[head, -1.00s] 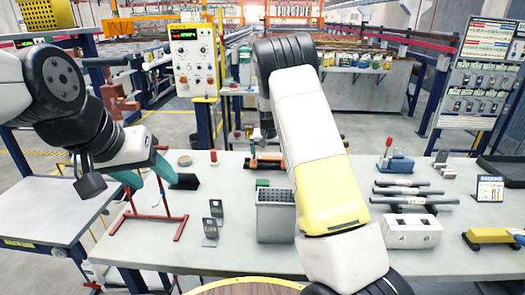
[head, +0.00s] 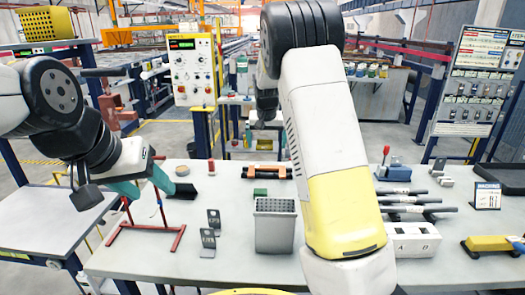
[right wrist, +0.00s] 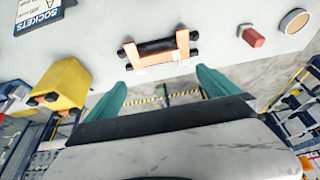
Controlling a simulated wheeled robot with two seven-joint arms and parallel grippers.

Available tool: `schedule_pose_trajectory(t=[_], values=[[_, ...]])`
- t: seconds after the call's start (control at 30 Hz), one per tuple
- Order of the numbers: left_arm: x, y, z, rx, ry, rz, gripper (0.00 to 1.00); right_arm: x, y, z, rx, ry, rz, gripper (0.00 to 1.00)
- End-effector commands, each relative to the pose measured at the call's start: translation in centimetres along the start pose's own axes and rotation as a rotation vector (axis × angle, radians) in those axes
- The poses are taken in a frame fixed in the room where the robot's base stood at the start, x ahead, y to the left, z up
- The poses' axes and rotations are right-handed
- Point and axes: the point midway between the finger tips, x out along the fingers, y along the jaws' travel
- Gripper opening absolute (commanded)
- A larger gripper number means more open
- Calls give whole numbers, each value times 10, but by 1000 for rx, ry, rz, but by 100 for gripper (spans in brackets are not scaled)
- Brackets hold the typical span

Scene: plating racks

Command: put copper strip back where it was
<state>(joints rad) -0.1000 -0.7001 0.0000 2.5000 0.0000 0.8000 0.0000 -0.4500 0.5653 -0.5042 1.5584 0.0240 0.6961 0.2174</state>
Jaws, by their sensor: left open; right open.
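I cannot pick out a copper strip for certain in either view. An orange holder with dark bars (head: 265,172) lies at the back of the grey table, and it also shows in the right wrist view (right wrist: 158,50). My right gripper (right wrist: 162,92) is open, with nothing between its teal fingers; the orange holder is beyond the fingertips. In the head view its fingers are not clearly visible. My left gripper (head: 148,188) is open, near a red wire stand (head: 150,235) at the table's left. No held item is visible in it.
A grey perforated bin (head: 275,232) stands mid-table, with small black brackets (head: 209,240) to its left. A white block (head: 413,240), dark rods (head: 405,200) and a yellow tool (head: 490,243) are at right. A red block (right wrist: 251,36) sits near a round disc (right wrist: 294,22).

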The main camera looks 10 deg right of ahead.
Motion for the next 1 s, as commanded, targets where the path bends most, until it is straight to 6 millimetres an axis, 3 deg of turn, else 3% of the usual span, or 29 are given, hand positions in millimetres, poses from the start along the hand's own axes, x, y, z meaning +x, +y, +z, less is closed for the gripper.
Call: schedule_pose_trajectory(t=[0.17, 0.27, 0.4, 0.6, 0.8, 1.0], values=[[0, 0, 0, 0, 0, 0, 55, -39, 15, 17, 23, -8, -59, 100], [0, 0, 0, 0, 0, 0, 55, -79, 27, 42, 31, -12, -125, 100], [0, 0, 0, 0, 0, 0, 55, -136, 41, 90, 15, -6, -212, 100], [0, 0, 0, 0, 0, 0, 55, -204, 56, 171, -49, 37, -291, 100], [0, 0, 0, 0, 0, 0, 55, -241, 67, 255, -132, 99, -304, 100], [0, 0, 0, 0, 0, 0, 55, -247, 73, 304, -185, 134, -282, 100]])
